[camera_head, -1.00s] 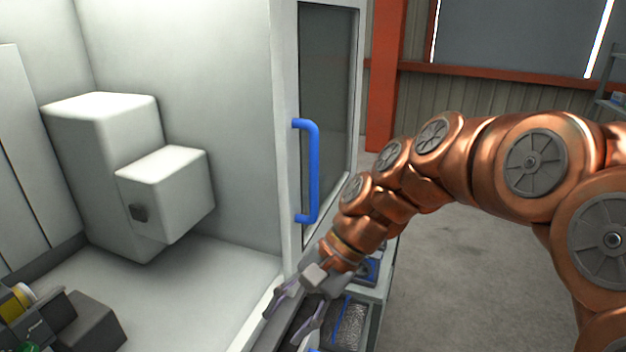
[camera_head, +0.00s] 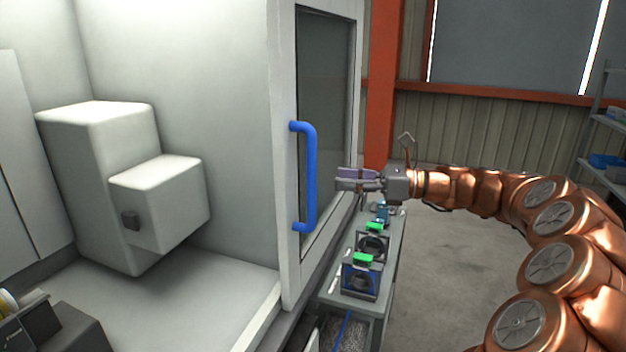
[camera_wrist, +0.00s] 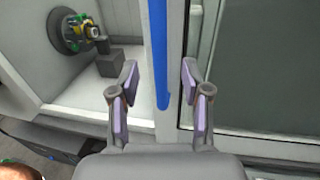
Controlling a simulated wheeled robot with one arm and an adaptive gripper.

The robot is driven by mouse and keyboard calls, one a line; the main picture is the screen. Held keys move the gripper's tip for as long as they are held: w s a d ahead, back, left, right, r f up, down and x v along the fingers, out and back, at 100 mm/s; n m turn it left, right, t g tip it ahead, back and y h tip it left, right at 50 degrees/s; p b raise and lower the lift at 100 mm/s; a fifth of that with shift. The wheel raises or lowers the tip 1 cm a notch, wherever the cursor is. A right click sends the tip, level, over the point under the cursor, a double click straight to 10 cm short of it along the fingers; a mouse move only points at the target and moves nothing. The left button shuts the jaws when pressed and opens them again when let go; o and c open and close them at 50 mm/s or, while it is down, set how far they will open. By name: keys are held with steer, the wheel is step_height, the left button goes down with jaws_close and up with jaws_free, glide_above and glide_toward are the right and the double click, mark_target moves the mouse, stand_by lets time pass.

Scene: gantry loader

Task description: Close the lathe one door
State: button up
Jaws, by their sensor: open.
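The lathe door (camera_head: 286,60) is a pale panel with a dark window, standing at the right side of the open machine interior. Its blue vertical bar handle (camera_head: 311,178) is on the door's left frame. My gripper (camera_head: 340,179) is just right of the handle in the head view, pointing left. I cannot tell whether any finger touches the handle.
Inside the machine are a white stepped block (camera_head: 110,180) and, in the wrist view, a round chuck (camera_wrist: 75,30). A bench (camera_head: 385,285) with green-topped fixtures (camera_head: 362,275) stands below my gripper. An orange post (camera_head: 383,90) rises behind. Open floor lies to the right.

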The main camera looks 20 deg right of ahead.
steer(key=p+x, duration=0.1)
steer(key=x, duration=0.6)
steer(key=shift+w+a, duration=0.1)
steer(key=shift+a, duration=0.25)
jaws_close()
stand_by(0.4)
